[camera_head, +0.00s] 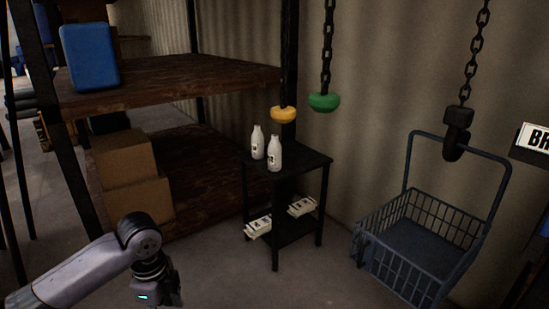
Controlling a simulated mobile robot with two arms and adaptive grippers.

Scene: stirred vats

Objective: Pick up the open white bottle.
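Two white bottles with dark labels stand upright on a small black table, one behind (257,142) and one in front and slightly right (274,155). They are close together. Their tops are too small to tell which bottle is open. The black table (311,161) stands near the wall. My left gripper (157,292) hangs at the bottom edge, left of and nearer than the table, away from the bottles. Its fingers are cut off by the frame. My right gripper is not in view.
White labelled packs (258,227) lie on the table's lower shelf. A wire basket (420,250) hangs at right. A yellow piece (284,114) and a chained green piece (324,102) hang above. A wooden rack (215,82) with cardboard boxes (135,203) stands left.

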